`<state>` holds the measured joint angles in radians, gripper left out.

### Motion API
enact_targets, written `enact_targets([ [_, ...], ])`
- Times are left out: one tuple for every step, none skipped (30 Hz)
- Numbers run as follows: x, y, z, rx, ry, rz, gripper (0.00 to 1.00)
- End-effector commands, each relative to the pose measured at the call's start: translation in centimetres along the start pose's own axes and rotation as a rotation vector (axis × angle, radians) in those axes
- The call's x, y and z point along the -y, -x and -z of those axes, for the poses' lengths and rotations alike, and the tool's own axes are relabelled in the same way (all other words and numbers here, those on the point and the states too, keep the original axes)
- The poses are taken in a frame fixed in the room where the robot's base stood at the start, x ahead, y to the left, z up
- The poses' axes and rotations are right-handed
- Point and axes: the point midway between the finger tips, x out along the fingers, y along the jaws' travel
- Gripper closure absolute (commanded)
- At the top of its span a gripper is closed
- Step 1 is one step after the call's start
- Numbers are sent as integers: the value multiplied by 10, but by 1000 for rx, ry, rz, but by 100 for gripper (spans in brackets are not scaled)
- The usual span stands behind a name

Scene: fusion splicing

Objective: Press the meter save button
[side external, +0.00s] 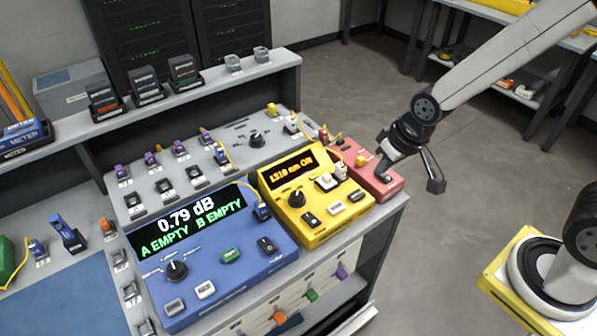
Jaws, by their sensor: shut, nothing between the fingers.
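The blue meter (215,285) stands at the front of the bench, its screen reading "0.79 dB" and "A EMPTY B EMPTY". Its sloped face has a black knob (176,270), a green button (231,255), a dark rocker switch (267,245) and two pale buttons (205,289) near the front edge. The button labels are too small to read, so I cannot tell which is save. My gripper (381,177) is shut and empty, over the red unit at the right end of the bench, well right of the meter.
A yellow source (318,225) reading "1310 nm ON" stands between the meter and the red unit (378,186). Grey panels with purple connectors (206,136) lie behind the meter. Open floor lies right of the bench.

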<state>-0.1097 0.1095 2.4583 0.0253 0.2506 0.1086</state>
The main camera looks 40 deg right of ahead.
Motion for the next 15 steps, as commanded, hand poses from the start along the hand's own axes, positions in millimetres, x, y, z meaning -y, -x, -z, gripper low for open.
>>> enact_targets([
  [12, -6, 9, -17, 0, 14, 100],
  [19, -8, 15, -31, -4, 23, 100],
  [29, -13, 22, -47, -11, 35, 100],
  [37, -16, 28, -61, -16, 45, 100],
  [46, -19, 32, -73, -22, 56, 100],
  [57, -23, 39, -90, -29, 71, 100],
  [66, -26, 44, -103, -34, 82, 100],
  [75, -30, 48, -115, -40, 94, 100],
  [87, -34, 54, -131, -48, 111, 100],
  [96, -37, 58, -142, -54, 124, 100],
  [106, -40, 61, -154, -61, 138, 100],
  [119, -44, 66, -167, -69, 155, 100],
  [128, -47, 68, -177, -75, 169, 100],
  [138, -50, 71, -188, -81, 184, 100],
  [151, -54, 74, -199, -89, 202, 100],
])
